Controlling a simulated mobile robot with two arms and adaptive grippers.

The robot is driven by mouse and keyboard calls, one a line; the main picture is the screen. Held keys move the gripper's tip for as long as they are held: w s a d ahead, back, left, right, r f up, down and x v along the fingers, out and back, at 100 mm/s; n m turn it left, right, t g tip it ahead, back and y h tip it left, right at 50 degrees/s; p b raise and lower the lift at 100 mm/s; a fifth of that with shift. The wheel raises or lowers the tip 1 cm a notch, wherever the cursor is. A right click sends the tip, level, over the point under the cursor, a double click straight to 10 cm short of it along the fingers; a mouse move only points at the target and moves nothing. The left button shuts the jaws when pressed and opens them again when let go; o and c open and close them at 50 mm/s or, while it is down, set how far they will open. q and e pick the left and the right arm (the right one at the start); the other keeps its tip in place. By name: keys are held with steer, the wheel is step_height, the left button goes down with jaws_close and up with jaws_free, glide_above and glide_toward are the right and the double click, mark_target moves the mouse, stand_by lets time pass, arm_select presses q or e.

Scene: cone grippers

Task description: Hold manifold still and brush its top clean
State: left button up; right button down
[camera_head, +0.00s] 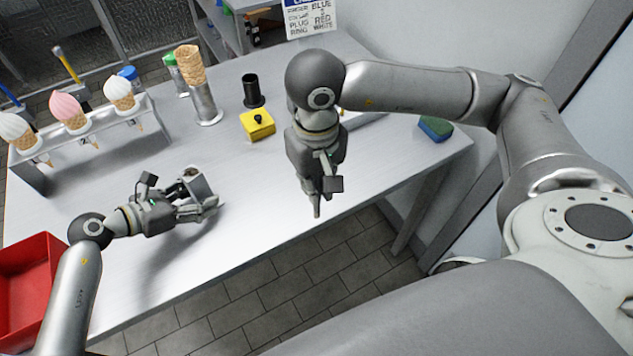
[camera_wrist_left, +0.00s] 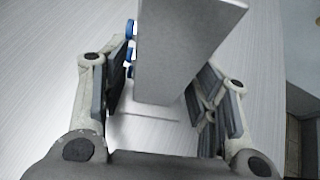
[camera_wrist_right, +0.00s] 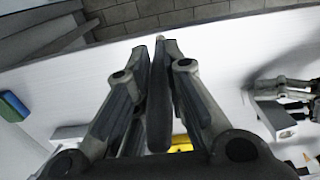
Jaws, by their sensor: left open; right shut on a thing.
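The manifold is a grey block (camera_head: 197,182) on the table at the left front. It fills the upper middle of the left wrist view (camera_wrist_left: 180,50), with blue fittings (camera_wrist_left: 130,42) along its left side. My left gripper (camera_head: 207,205) is open, with its fingers on either side of the block; a gap shows at the fingers. My right gripper (camera_head: 317,205) points down near the table's front edge, right of the manifold and apart from it. It is shut on a thin dark grey piece (camera_wrist_right: 158,95), perhaps the brush handle. I cannot make out bristles.
A rack with ice-cream cones (camera_head: 75,130), a metal cone holder (camera_head: 205,105), a black cup (camera_head: 252,90) and a yellow block (camera_head: 257,126) stand farther back. A blue-green sponge (camera_head: 435,128) lies at right, a red bin (camera_head: 28,290) at left. Table between the grippers is clear.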

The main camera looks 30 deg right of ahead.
arm_select(q)
steer(key=shift+a+r, duration=0.1)
steer(key=shift+a, duration=0.1)
steer(key=shift+s+a+r, duration=0.25)
steer(key=shift+a+r, duration=0.1)
steer(key=shift+a, duration=0.2)
steer(key=shift+d+f, duration=0.1)
steer(key=shift+d, duration=0.05)
stand_by(0.5)
steer(key=shift+w+d+f, duration=0.25)
steer(key=shift+d+f, duration=0.1)
steer(key=shift+d, duration=0.25)
steer(key=c, duration=1)
stand_by(0.5)
